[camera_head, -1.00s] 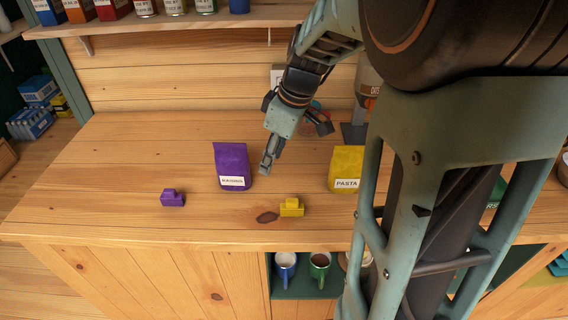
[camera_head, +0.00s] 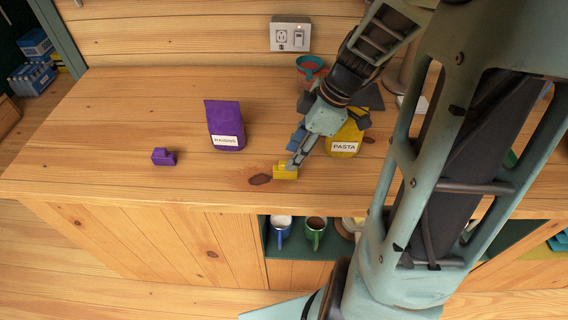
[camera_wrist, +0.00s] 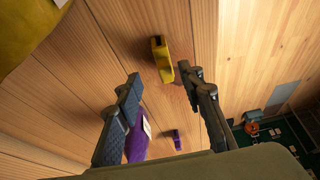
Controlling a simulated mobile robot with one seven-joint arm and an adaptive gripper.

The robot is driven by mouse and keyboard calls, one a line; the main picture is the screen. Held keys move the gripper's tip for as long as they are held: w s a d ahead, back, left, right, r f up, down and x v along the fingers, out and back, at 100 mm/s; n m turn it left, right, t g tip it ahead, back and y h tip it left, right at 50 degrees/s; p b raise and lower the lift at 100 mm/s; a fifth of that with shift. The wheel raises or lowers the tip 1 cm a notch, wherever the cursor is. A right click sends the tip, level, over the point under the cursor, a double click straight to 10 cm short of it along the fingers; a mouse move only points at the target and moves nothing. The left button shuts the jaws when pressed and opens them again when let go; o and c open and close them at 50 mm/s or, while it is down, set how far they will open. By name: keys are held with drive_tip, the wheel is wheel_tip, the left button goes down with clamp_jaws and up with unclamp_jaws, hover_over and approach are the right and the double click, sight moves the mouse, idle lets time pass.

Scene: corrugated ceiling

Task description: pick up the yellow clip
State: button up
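The yellow clip (camera_head: 281,173) lies on the wooden counter near its front edge, in front of the pasta bag. My gripper (camera_head: 293,166) points down at the clip's right end and partly covers it. In the wrist view, my gripper (camera_wrist: 160,79) is open, its two fingers wide apart with nothing between them. The yellow clip (camera_wrist: 161,60) shows just past the fingertips, closer to the right finger. Whether a finger touches the clip, I cannot tell.
A yellow pasta bag (camera_head: 344,139) stands close behind my gripper. A purple raisins bag (camera_head: 226,126) and a purple clip (camera_head: 163,157) are to the left. Mugs (camera_head: 281,230) sit in a shelf under the counter.

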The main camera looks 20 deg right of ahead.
drive_tip(key=x, duration=0.5)
drive_tip(key=shift+s+a, duration=0.2)
drive_tip(key=shift+s, duration=0.15)
drive_tip(key=shift+c, duration=0.3)
drive_tip(key=c, duration=0.9)
